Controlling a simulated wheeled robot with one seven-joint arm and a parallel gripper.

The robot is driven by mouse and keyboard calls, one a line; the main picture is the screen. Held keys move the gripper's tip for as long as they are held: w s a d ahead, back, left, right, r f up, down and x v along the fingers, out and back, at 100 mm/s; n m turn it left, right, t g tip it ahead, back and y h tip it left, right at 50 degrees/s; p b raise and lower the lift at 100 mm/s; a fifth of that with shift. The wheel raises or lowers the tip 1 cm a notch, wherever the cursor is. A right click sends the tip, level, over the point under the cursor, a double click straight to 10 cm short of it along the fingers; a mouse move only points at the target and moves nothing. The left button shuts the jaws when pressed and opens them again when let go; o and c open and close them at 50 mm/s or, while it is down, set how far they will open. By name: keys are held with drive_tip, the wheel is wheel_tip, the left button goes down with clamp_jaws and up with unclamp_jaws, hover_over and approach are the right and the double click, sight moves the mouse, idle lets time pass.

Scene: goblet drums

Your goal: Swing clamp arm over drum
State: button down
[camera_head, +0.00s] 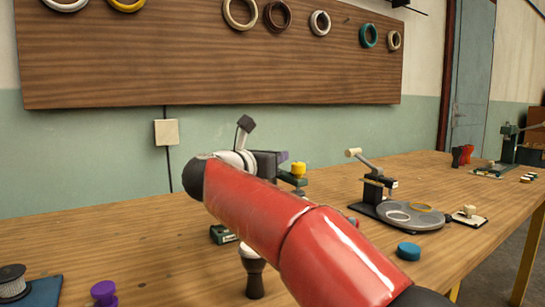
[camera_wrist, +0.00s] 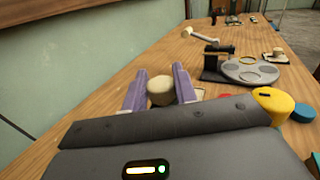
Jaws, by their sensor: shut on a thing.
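My gripper (camera_wrist: 160,88) shows two purple fingers in the wrist view, shut on a cream rounded knob (camera_wrist: 160,92). What the knob is fixed to is hidden behind the gripper body. In the head view my red arm covers most of the gripper and whatever it holds. A small goblet drum (camera_head: 254,277) with a dark foot stands partly hidden below my arm. A dark green piece (camera_head: 222,234) lies left of it. A yellow knob (camera_head: 298,169) stands just right of my gripper; it also shows in the wrist view (camera_wrist: 272,103). I cannot see a clamp arm over the drum.
A lever press (camera_head: 372,187) with a cream-tipped handle stands at a grey round plate (camera_head: 412,216) to the right. A blue cap (camera_head: 408,251), a purple knob (camera_head: 104,293) and a wire spool (camera_head: 12,281) lie on the wooden table. A board with rings hangs behind.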

drive_tip(key=c, duration=1.1)
unclamp_jaws()
drive_tip(key=b+v, duration=0.1)
drive_tip(key=v, duration=0.6)
drive_tip(key=shift+s+a, duration=0.2)
drive_tip(key=shift+s, duration=0.15)
